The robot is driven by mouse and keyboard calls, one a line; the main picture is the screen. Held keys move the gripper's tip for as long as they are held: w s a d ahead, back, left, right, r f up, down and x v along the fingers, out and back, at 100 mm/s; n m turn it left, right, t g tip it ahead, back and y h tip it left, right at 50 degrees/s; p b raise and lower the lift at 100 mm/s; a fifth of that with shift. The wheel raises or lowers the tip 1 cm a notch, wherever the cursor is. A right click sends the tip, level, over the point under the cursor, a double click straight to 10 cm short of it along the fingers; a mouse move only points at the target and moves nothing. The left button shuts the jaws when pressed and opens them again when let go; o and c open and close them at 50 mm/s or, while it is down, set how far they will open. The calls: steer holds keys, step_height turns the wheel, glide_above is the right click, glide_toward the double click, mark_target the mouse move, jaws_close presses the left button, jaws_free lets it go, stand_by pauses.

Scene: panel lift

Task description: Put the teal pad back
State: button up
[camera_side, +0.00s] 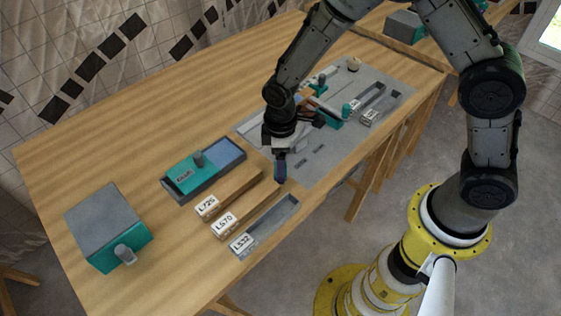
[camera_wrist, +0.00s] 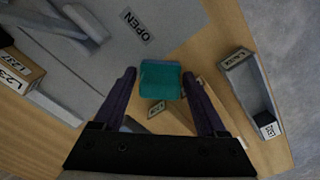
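The teal pad (camera_wrist: 160,80) is a small block between the two fingertips in the wrist view. My gripper (camera_wrist: 160,82) has a finger against each side of it and appears shut on it. In the side view my gripper (camera_side: 280,170) points down, just off the table top near the edge of the grey panel (camera_side: 310,160). The pad is mostly hidden there by the dark purple fingers. An open grey tray labelled L532 (camera_side: 268,222) is empty at the front; it also shows in the wrist view (camera_wrist: 240,78).
Wood-topped blocks labelled L725 (camera_side: 235,190) and L570 (camera_side: 242,207) lie left of my gripper. Behind them is a box with a teal knobbed lid and blue area (camera_side: 225,152). A grey-and-teal box (camera_side: 105,225) stands far left. More fittings crowd the panel's right.

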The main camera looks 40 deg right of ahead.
step_height(320, 180, up, 12)
steer(key=s+d+r+m+t, duration=0.3)
steer(key=s+d+r+m, duration=0.1)
steer(key=s+d+r, duration=0.6)
steer(key=s+d+r+m+t, duration=0.2)
steer(key=s+m, duration=0.3)
steer(key=s, duration=0.5)
steer(key=shift+s+d+r+t, duration=0.25)
steer(key=shift+s+r+t, duration=0.05)
steer(key=shift+r, duration=0.25)
stand_by(0.6)
